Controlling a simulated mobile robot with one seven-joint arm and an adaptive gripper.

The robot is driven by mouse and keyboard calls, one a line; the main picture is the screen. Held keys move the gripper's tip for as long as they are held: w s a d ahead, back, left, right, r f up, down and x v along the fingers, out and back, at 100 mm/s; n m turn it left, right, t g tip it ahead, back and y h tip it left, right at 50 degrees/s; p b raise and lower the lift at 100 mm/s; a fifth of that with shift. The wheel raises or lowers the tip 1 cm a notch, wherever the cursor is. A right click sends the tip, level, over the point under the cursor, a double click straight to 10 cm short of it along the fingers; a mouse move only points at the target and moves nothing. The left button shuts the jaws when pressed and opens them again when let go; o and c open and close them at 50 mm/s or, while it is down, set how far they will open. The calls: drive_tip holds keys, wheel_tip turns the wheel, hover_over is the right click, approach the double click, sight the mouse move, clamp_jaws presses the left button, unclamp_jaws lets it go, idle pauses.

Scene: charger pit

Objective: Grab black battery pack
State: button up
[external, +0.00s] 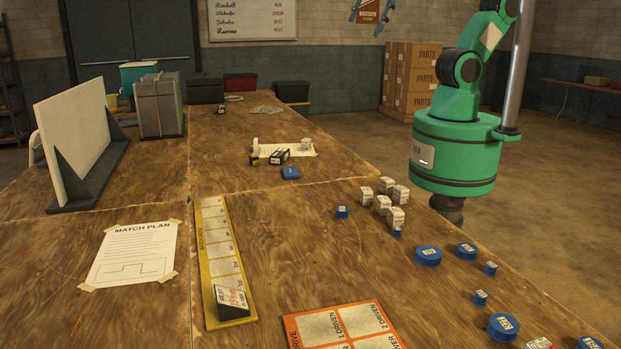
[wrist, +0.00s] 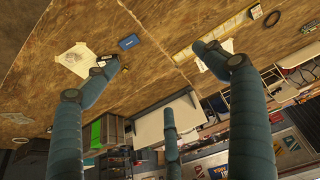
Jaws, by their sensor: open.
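A small black pack with a pale label (external: 279,156) lies at the edge of a white paper sheet, mid-table, in the external view. A dark block with a white labelled face (external: 232,298) sits at the near end of the yellow strip. I cannot tell for certain which is the battery pack. Dark items also show beside the sheet in the wrist view (wrist: 109,64), partly behind a finger. My gripper (external: 369,12) is high above the table, partly cut off by the top edge. Its three fingers are spread and empty in the wrist view (wrist: 160,85).
A blue box (external: 290,173) lies close to the black pack. White label cubes (external: 383,204) and blue round pieces (external: 428,256) line the right edge. The yellow strip (external: 205,262) and orange board (external: 347,327) lie nearer. A white panel (external: 75,142) stands at left.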

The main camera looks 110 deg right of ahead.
drive_tip(key=w+d+f+n+g, duration=0.1)
drive_tip(key=w+d+f+n, duration=0.25)
drive_tip(key=w+d, duration=0.6)
drive_tip(key=n+g, duration=0.4)
drive_tip(key=n, duration=0.3)
hover_over(277, 152)
wheel_tip(277, 152, down, 36)
drive_tip(key=shift+f, duration=0.15)
drive_tip(key=shift+f+b, duration=0.75)
drive_tip(key=shift+f, duration=3.55)
drive_tip(key=shift+f+b, duration=0.6)
drive_tip(key=shift+f, duration=2)
